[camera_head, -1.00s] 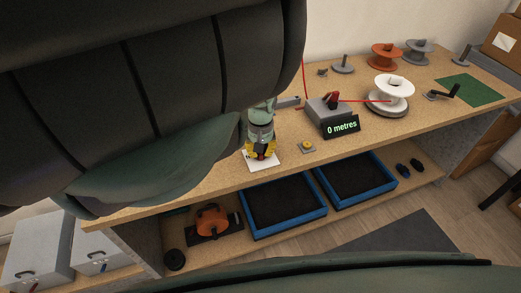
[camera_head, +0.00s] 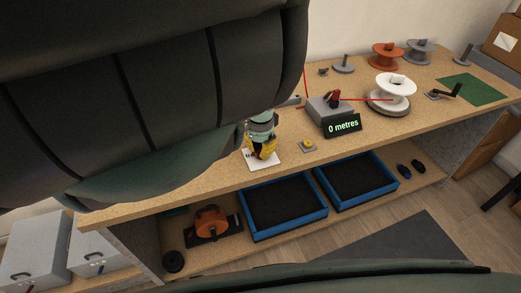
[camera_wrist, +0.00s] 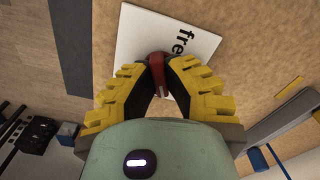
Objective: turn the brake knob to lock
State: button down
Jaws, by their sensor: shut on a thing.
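The brake knob (camera_wrist: 158,72) is red and stands on a white plate (camera_wrist: 135,37) on the bench. The plate reads "fre" in the wrist view, with the rest of the word hidden. My gripper (camera_wrist: 158,65) is shut on the red knob, with a yellow-and-black finger on each side of it. In the head view my gripper (camera_head: 262,153) is at the white plate (camera_head: 266,163) near the bench's front edge. The knob is mostly hidden there by the fingers. Any other lettering on the plate is covered.
A grey meter box (camera_head: 326,108) with a "0 metres" display (camera_head: 342,126) stands right of the plate. A small yellow button (camera_head: 308,145) is close by. A white spool (camera_head: 390,92) and an orange spool (camera_head: 387,55) stand farther right. Blue trays (camera_head: 284,205) sit on the shelf below.

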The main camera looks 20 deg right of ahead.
aim_at(260, 149)
jog(key=shift+m, duration=0.6)
jog(key=c, duration=1)
grip_release()
jog(key=shift+r, duration=0.1)
notch_tip(260, 149, up, 5)
jog(key=shift+w+a+r, duration=0.1)
jog(key=shift+r, duration=1.05)
